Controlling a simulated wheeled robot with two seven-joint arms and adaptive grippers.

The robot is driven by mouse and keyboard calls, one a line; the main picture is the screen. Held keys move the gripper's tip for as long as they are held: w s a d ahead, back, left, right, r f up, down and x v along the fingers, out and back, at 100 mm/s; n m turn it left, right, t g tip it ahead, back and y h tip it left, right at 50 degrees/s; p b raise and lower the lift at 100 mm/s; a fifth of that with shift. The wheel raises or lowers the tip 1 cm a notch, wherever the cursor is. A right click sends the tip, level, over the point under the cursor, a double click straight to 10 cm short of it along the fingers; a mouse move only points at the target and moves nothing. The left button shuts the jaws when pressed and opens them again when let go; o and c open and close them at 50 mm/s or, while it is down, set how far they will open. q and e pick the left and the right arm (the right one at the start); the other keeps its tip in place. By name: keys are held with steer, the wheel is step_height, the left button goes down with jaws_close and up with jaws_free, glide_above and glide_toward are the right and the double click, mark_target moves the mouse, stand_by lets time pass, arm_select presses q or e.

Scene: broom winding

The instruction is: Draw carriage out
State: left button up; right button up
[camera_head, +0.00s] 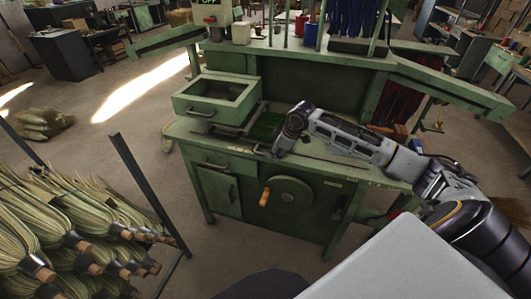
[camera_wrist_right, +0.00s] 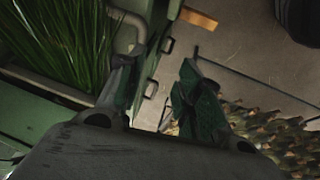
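The green workbench (camera_head: 330,165) stands in front of me. A low carriage with green broom straw (camera_head: 266,127) sits on its top, left of the middle; its outline is partly hidden by my right arm. My right gripper (camera_head: 274,154) is at the carriage's front edge. In the right wrist view my right gripper (camera_wrist_right: 157,90) has its two fingers apart, with nothing seen between them. The green straw (camera_wrist_right: 65,40) shows up left there, and a bent metal handle (camera_wrist_right: 132,24) shows just beyond the left finger. I cannot tell whether finger and handle touch. My left gripper is not in view.
A green drawer box (camera_head: 215,95) stands left of the carriage. A wheel with an orange handle (camera_head: 265,197) is on the bench front. A rack of brooms (camera_head: 75,225) stands at the left; the floor between is clear. Cups (camera_head: 241,33) stand on the upper shelf.

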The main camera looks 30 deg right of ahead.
step_height(320, 180, up, 7)
steer(key=d, duration=0.2)
steer(key=shift+w, duration=0.25)
steer(key=shift+f, duration=0.25)
steer(key=shift+p+x, duration=0.6)
steer(key=shift+x, duration=6.2)
jaws_close()
